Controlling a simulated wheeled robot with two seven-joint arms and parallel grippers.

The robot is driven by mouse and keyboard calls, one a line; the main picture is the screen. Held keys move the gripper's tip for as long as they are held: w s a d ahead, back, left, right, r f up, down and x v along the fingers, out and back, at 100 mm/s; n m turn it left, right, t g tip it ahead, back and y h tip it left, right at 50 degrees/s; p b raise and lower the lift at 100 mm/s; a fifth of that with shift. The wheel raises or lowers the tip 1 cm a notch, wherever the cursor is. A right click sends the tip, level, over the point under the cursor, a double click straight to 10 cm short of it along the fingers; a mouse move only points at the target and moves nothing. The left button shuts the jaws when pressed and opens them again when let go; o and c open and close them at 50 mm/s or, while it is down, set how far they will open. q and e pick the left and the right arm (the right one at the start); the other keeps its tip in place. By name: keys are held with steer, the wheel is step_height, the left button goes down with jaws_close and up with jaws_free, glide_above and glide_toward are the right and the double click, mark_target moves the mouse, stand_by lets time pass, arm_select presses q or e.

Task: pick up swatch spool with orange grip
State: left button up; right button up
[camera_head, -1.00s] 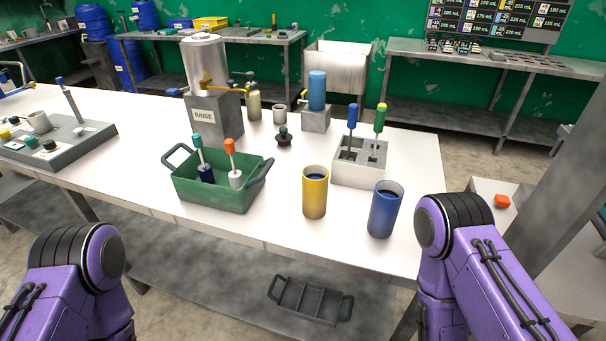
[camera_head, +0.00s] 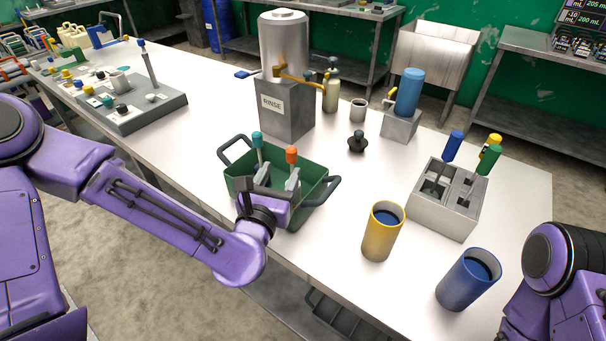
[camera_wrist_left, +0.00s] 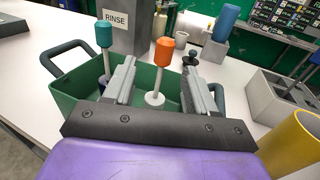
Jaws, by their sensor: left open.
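The swatch spool with the orange grip (camera_head: 291,155) stands in the green tub; in the left wrist view its orange grip (camera_wrist_left: 164,51) and white base (camera_wrist_left: 155,99) show between my jaws. A spool with a teal grip (camera_head: 257,140) stands beside it to the left; it also shows in the left wrist view (camera_wrist_left: 104,35). My left gripper (camera_head: 278,180) is open and reaches over the tub's near side, its fingers (camera_wrist_left: 157,75) on either side of the orange-grip spool in view. Contact cannot be told. My right gripper is out of view.
The green tub (camera_head: 316,189) has dark handles at both ends. A yellow cup (camera_head: 380,240), a blue cup (camera_head: 462,285) and a grey block holder (camera_head: 430,213) stand to the right. The rinse tank (camera_head: 285,108) stands behind the tub.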

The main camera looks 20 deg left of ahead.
mark_target(294, 147)
arm_select(q)
steer(key=b, duration=0.1)
steer(key=w+b, duration=0.1)
steer(key=b, duration=0.1)
steer(key=shift+w+a+f, duration=0.2)
steer(key=shift+w, duration=0.05)
steer(key=shift+w+d+r+p, duration=0.1)
steer(key=shift+w+r+p, duration=0.1)
steer(key=shift+r+p, duration=0.25)
steer(key=shift+w+d+r+p, duration=0.1)
steer(key=shift+w+r+p, duration=0.1)
steer(key=shift+r, duration=0.3)
steer(key=w, duration=0.2)
steer(key=w+p, duration=0.1)
steer(key=w, duration=0.1)
steer(key=w+p, duration=0.1)
steer(key=w, duration=0.1)
steer(key=shift+w+d+f, duration=0.25)
steer(key=shift+w+f, duration=0.05)
steer(key=shift+f, duration=0.05)
steer(key=shift+w, duration=0.1)
steer(key=shift+s+a+r, duration=0.1)
steer(key=shift+s, duration=0.1)
steer(key=shift+w, duration=0.1)
steer(key=c, duration=1)
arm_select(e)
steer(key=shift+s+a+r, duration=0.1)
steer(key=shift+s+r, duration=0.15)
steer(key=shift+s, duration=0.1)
